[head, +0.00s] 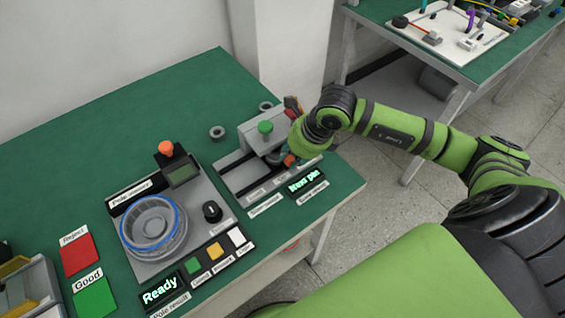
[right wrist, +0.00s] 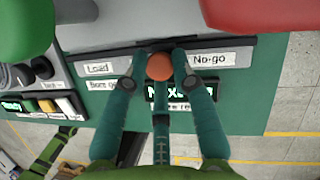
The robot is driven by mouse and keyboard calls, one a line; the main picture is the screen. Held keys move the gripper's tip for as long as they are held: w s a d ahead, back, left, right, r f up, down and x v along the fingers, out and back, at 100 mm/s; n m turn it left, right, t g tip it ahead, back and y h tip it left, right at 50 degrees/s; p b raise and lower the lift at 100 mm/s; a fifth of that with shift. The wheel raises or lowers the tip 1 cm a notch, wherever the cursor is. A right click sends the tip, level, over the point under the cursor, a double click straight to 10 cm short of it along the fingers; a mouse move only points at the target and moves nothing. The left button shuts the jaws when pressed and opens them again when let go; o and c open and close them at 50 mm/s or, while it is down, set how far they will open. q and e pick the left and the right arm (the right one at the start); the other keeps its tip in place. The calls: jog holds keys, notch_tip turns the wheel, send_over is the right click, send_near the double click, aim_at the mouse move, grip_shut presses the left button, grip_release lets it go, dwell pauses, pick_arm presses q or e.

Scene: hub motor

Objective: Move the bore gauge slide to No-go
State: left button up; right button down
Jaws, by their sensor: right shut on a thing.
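In the right wrist view, the slide's round orange-red knob (right wrist: 160,67) sits between the "Load" label (right wrist: 98,69) and the "No-go" label (right wrist: 208,59), nearer the middle of the rail. My right gripper (right wrist: 160,75) is shut on this knob, with fingers on both sides of it.
A lit display (head: 305,184) stands in front of the gauge. To its left is a grey station with a blue-ringed round part (head: 151,222) and several buttons. Red (head: 79,254) and green (head: 95,298) pads lie further left. Two small rings lie behind the gauge.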

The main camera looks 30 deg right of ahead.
jog(key=d, duration=0.1)
jog(key=d+b, duration=0.1)
jog(key=d, duration=0.1)
jog(key=w+d+b, duration=0.1)
jog(key=d, duration=0.1)
jog(key=shift+d+f, duration=0.1)
jog(key=shift+d, duration=0.1)
pick_arm(q)
notch_tip(320, 180, down, 3)
jog(key=shift+w+r, duration=0.1)
jog(key=shift+w, duration=0.05)
pick_arm(e)
jog(key=shift+r, duration=0.25)
jog(key=c, duration=1)
grip_release()
jog(key=shift+d, duration=0.1)
pick_arm(q)
jog(key=shift+w, duration=0.1)
jog(key=shift+w, duration=0.1)
pick_arm(e)
jog(key=v, duration=1.2)
